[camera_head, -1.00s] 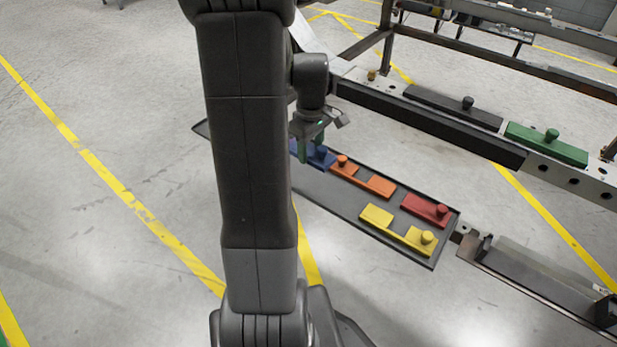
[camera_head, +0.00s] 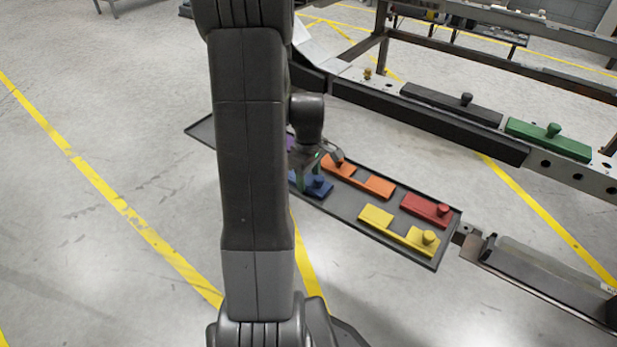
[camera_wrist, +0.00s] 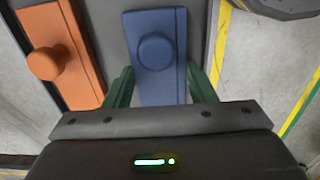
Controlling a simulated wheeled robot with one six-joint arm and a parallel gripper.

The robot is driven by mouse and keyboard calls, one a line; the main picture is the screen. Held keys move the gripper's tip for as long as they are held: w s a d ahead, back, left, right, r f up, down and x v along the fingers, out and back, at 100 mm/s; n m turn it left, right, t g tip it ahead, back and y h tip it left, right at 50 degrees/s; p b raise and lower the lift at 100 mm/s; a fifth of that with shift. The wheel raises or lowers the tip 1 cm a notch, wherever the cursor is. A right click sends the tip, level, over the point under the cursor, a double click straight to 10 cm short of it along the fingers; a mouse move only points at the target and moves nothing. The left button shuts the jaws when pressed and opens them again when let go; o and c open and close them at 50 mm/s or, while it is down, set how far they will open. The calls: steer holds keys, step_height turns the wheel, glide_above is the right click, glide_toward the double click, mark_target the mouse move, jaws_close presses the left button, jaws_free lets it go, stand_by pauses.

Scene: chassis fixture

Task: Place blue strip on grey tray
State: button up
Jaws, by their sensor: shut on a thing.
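The blue strip (camera_head: 318,186) has a round knob and lies low over the grey tray (camera_head: 345,201), near its front edge; I cannot tell if it touches the tray. In the wrist view the blue strip (camera_wrist: 160,78) is between the two green fingers of my gripper (camera_wrist: 160,85), one along each long side. My gripper (camera_head: 306,172) is shut on it. My arm hides the left part of the strip and the middle of the tray in the head view.
An orange strip (camera_head: 365,183) lies beside the blue one, also in the wrist view (camera_wrist: 60,60). A red strip (camera_head: 425,209) and a yellow strip (camera_head: 398,232) lie farther right on the tray. Black (camera_head: 452,104) and green (camera_head: 548,139) strips sit on the chassis rail behind.

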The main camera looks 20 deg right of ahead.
mark_target(308, 181)
steer(key=shift+f, duration=0.15)
steer(key=o, duration=0.7)
step_height(308, 181, up, 12)
steer(key=p, duration=0.4)
steer(key=shift+r, duration=0.2)
